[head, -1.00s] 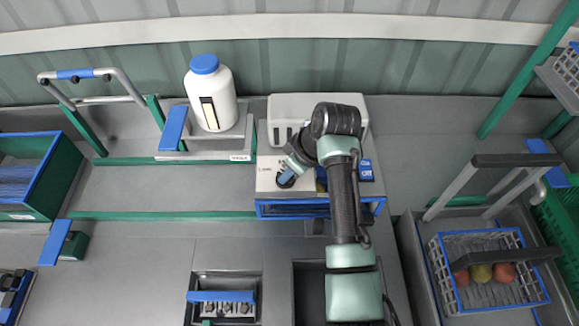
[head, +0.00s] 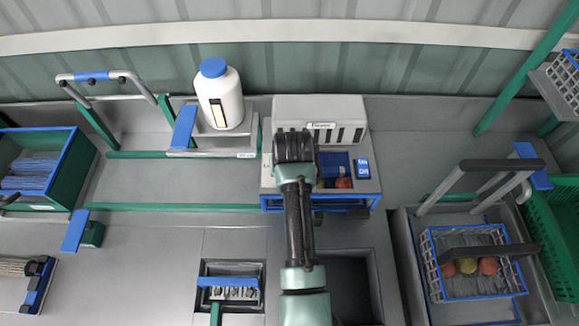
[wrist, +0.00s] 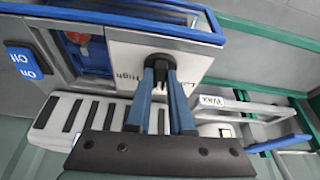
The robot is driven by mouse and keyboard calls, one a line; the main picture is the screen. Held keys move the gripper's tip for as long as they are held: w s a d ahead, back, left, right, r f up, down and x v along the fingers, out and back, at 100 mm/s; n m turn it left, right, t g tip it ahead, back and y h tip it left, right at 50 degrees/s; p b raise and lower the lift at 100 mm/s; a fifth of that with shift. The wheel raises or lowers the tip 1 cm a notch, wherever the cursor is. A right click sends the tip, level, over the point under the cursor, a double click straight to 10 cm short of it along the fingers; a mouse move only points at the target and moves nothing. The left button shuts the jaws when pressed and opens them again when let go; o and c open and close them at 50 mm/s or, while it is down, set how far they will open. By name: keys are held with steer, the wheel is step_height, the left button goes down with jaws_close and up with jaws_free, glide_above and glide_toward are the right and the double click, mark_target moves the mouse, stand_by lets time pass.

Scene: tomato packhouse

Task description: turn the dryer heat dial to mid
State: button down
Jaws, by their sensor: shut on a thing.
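The dryer (head: 318,108) is a pale box labelled "Dryer", with dark slots and a blue-trimmed front, against the back wall. Its black heat dial (wrist: 159,60) sits on the pale panel in the wrist view, with "High" and part of a word starting with "L" printed beside it. My gripper (wrist: 161,74) has its blue fingers closed around the dial. The dial's pointer is hidden, so I cannot tell its setting. In the head view my arm covers the dial and the gripper.
A blue on/off switch (head: 362,168) and an opening with reddish produce (head: 343,183) lie right of my arm. A white bottle with a blue cap (head: 219,94) stands left of the dryer. A wire basket (head: 475,294) with tomatoes is at right.

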steer(key=shift+m, duration=0.5)
steer(key=c, duration=0.8)
jaws_free()
steer(key=shift+r, duration=0.1)
steer(key=b+v, duration=0.2)
steer(key=v, duration=1.1)
steer(key=shift+a, duration=0.25)
steer(key=shift+w, duration=0.1)
